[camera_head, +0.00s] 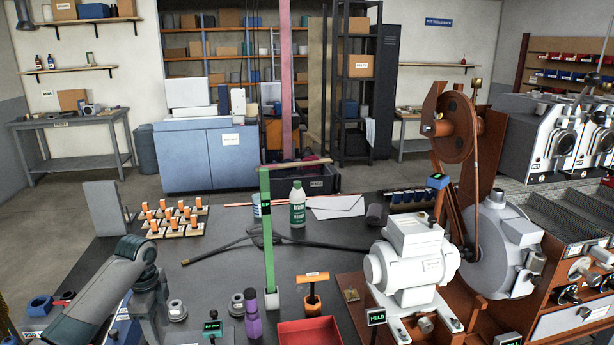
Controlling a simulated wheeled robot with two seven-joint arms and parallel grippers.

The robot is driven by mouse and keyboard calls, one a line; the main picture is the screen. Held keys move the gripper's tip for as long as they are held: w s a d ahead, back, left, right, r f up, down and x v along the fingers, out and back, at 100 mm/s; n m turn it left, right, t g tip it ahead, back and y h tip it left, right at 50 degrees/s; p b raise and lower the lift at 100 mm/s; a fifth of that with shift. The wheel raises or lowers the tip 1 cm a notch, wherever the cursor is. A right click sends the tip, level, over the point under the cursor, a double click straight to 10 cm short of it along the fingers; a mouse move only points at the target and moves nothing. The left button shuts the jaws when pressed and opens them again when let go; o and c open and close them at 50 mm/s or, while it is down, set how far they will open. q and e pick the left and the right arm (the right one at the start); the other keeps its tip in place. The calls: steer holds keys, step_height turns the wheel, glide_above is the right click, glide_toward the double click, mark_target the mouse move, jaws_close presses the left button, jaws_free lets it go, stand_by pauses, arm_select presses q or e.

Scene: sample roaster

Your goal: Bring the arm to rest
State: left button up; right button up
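A grey jointed arm (108,291), which looks like my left arm, comes in at the lower left and bends down at a rounded joint over the table's left part. I make out no gripper fingers on it. My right arm and gripper are not in view. A small "HELD" display (376,317) stands in front of the white motor (412,262). I cannot tell which arm the task means.
A red tray (308,332), a purple bottle (252,315) and an orange-handled tool (313,292) stand at the front. A green-and-white bottle (297,205) and several orange-topped pieces (178,217) are further back. A brown wheel-and-belt machine (457,125) fills the right.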

arm_select(q)
steer(key=s+d+f+n+t, duration=0.2)
steer(key=s+d+f+n, duration=0.3)
steer(key=s+d+f, duration=1.3)
steer(key=s+r+n+t, duration=0.1)
steer(key=s+r+n, duration=0.3)
steer(key=s, duration=0.8)
steer(key=s+r+n+t, duration=0.1)
steer(key=s+n, duration=0.5)
steer(key=s, duration=0.5)
step_height(320, 180, down, 24)
steer(key=s+g+p, duration=0.1)
steer(key=g+p, duration=0.1)
steer(key=p, duration=0.2)
steer(key=s+a+f+p, duration=0.1)
steer(key=s+f+p, duration=0.1)
steer(key=s+f, duration=0.5)
steer(key=s+a+f+g+p, duration=0.1)
steer(key=s+a+f+p, duration=0.1)
steer(key=s+f, duration=0.4)
steer(key=s, duration=0.5)
steer(key=shift+s+f+m, duration=0.3)
steer(key=shift+f+m, duration=0.1)
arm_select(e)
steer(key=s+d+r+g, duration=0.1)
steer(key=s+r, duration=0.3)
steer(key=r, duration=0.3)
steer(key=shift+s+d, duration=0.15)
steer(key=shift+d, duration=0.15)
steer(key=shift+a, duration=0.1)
